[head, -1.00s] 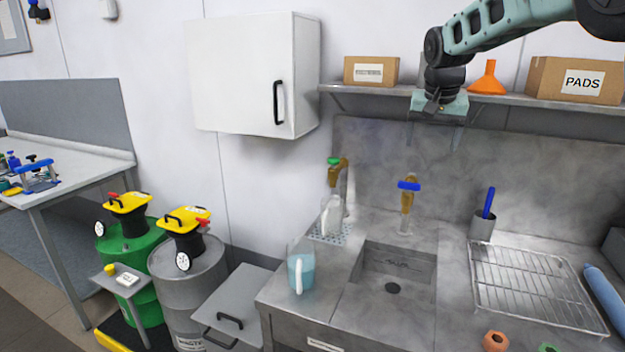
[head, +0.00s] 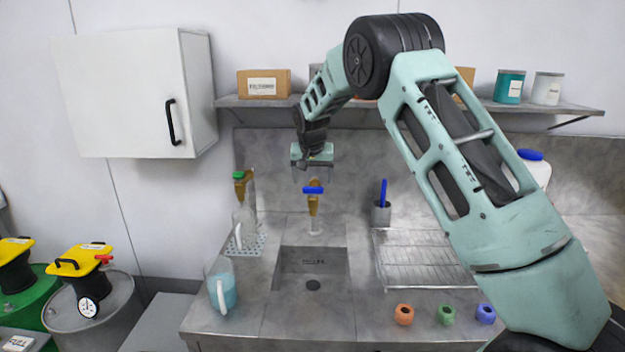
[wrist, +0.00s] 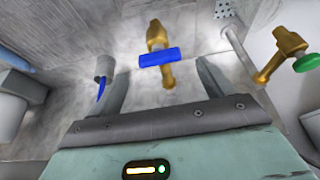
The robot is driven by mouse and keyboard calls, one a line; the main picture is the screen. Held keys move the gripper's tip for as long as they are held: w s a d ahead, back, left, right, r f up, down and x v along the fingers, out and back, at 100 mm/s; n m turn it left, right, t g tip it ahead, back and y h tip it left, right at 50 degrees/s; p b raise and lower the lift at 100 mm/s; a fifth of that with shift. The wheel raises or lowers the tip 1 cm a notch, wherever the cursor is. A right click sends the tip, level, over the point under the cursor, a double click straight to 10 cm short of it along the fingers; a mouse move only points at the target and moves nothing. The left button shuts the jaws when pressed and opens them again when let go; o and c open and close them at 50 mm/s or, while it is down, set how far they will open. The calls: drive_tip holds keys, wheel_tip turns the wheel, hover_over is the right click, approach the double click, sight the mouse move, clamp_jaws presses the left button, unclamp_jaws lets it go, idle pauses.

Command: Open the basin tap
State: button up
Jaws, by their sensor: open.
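The basin tap is a brass tap (head: 313,205) with a blue handle (head: 313,190), standing behind the sunken basin (head: 291,262). Its blue bar handle (wrist: 160,57) lies crosswise in the wrist view. My gripper (head: 316,167) is open and empty, just above the blue handle in the head view. In the wrist view the two fingers of my gripper (wrist: 163,80) stand apart, with the tap between and beyond them. I see no contact with the handle. A second brass tap (head: 247,188) with a green handle (head: 239,175) stands to the left.
A clear jug (head: 242,228) stands on the drain grid under the green-handled tap. A jug of blue liquid (head: 222,288) stands at the front left. A cup with a blue stick (head: 381,213) and a wire rack (head: 425,262) are to the right. A shelf (head: 235,101) runs above.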

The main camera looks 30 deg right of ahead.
sight(313, 187)
drive_tip(key=shift+p+x, duration=0.45)
drive_tip(key=shift+x, duration=1.45)
drive_tip(key=c, duration=1)
